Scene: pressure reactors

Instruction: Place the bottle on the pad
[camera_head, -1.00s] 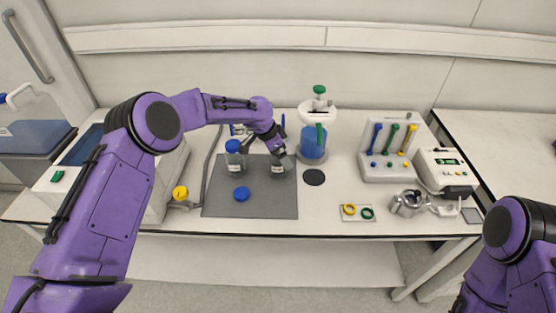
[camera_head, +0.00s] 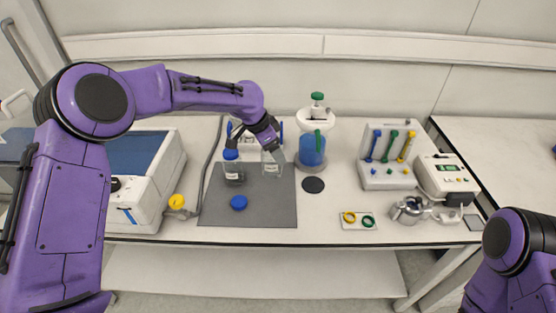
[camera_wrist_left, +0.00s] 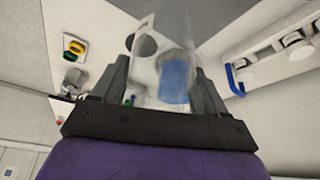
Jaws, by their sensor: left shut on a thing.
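My left gripper (camera_head: 268,150) is shut on a clear, uncapped bottle (camera_head: 272,165) over the back right part of the grey mat (camera_head: 262,212). The bottle also shows between the fingers in the left wrist view (camera_wrist_left: 172,55); blue shows through the glass. Whether its base touches the mat I cannot tell. A small black round pad (camera_head: 313,185) lies bare on the bench, right of the mat. A second bottle with a blue cap (camera_head: 232,168) stands on the mat, left of the gripper. My right gripper is out of view.
A loose blue cap (camera_head: 239,202) lies on the mat. A stirred vessel with blue liquid (camera_head: 312,150) stands just behind the black pad. A ring tray (camera_head: 358,220), metal vessel (camera_head: 408,210) and tool rack (camera_head: 388,175) are to the right.

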